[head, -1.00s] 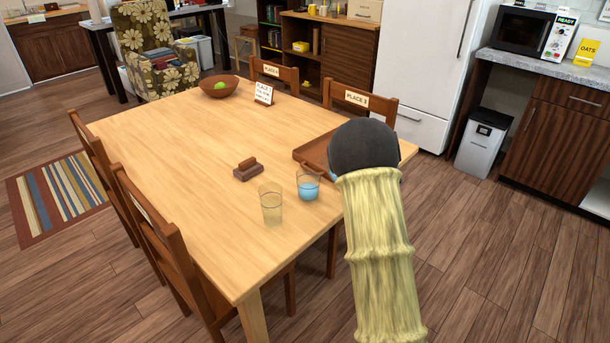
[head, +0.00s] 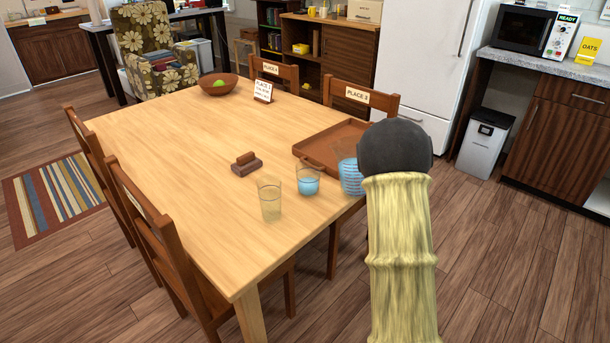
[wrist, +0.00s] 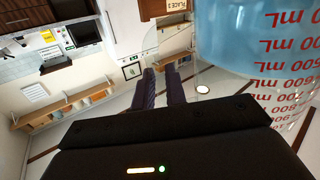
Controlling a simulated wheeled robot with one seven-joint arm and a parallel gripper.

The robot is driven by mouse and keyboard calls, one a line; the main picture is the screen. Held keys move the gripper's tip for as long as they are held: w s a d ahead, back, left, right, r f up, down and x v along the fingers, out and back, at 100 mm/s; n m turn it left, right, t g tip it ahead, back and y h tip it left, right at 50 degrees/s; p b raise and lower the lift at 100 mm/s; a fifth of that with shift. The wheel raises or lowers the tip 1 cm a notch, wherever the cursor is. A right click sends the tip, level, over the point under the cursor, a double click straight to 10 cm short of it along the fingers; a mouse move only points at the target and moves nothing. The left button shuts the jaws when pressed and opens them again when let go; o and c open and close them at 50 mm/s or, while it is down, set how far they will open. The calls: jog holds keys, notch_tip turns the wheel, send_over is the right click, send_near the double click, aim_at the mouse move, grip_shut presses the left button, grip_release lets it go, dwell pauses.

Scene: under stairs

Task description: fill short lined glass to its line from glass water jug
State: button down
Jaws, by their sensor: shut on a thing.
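A clear glass jug (head: 349,178) with blue water and measuring marks is at the table's right edge in the head view, partly hidden by my arm. In the wrist view the jug (wrist: 255,45) fills the upper right, with red mL marks upside down. My gripper (wrist: 162,78) is shut on the jug; the grip itself is not clearly visible. The shorter glass (head: 308,180) stands upright on the table just left of the jug, with blue water in its lower part. Its line is too small to make out. A taller glass (head: 269,202) without blue water stands left of it.
A brown tray (head: 325,140) lies behind the jug. A small brown block-like object (head: 246,165) and a place card (head: 263,91) are on the wooden table (head: 190,150), with a bowl (head: 218,86) at the back. Chairs surround it. The table's left middle is clear.

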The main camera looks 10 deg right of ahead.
jog(key=f+b, duration=0.1)
jog(key=m+b, duration=0.1)
jog(key=b, duration=0.1)
jog(key=shift+s+d+f+m, duration=0.15)
jog(key=shift+d+f+m, duration=0.15)
jog(key=shift+f, duration=0.05)
jog(key=shift+r, duration=0.35)
jog(key=shift+r+p, duration=1.2)
jog(key=shift+r, duration=0.8)
